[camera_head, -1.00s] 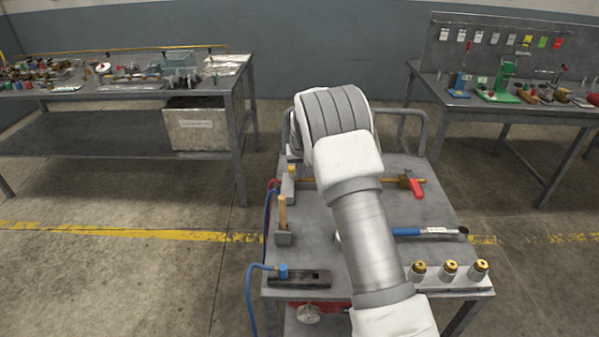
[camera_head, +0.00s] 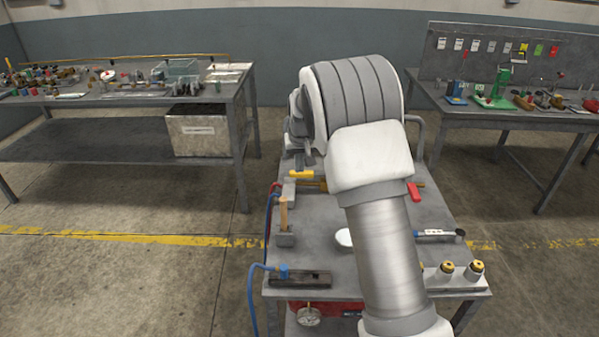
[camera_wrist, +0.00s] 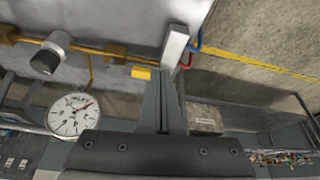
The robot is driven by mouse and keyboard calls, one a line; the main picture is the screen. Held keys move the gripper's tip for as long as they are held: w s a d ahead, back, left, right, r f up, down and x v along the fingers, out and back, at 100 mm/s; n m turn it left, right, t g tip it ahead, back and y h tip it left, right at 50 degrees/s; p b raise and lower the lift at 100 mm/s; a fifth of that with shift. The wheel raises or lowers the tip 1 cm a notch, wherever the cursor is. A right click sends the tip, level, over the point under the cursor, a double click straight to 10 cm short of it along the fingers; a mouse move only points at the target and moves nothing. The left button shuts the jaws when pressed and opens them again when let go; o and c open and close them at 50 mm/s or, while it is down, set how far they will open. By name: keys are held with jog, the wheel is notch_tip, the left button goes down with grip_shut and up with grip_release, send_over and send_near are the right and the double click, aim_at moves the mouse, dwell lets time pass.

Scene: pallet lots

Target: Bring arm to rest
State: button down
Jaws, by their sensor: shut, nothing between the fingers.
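My arm reaches forward over the grey cart (camera_head: 310,250) in the head view, with its large ribbed wrist end raised above the cart's far half. My gripper shows only as a dark sliver at the left of the wrist end. In the wrist view my gripper (camera_wrist: 164,80) points away with its fingers together and nothing between them. The arm hides much of the cart's middle and right side.
Benches stand left (camera_head: 110,97) and right (camera_head: 500,113). The wrist view shows a round gauge (camera_wrist: 72,115).

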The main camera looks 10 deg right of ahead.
jog(key=s+d+r+p, duration=0.1)
jog(key=s+r+p, duration=0.2)
jog(key=s+r, duration=1.7)
jog(key=s+t+p, duration=0.1)
jog(key=s+p, duration=0.1)
jog(key=s, duration=2)
jog(key=shift+d+f, duration=0.15)
jog(key=shift+f, duration=0.1)
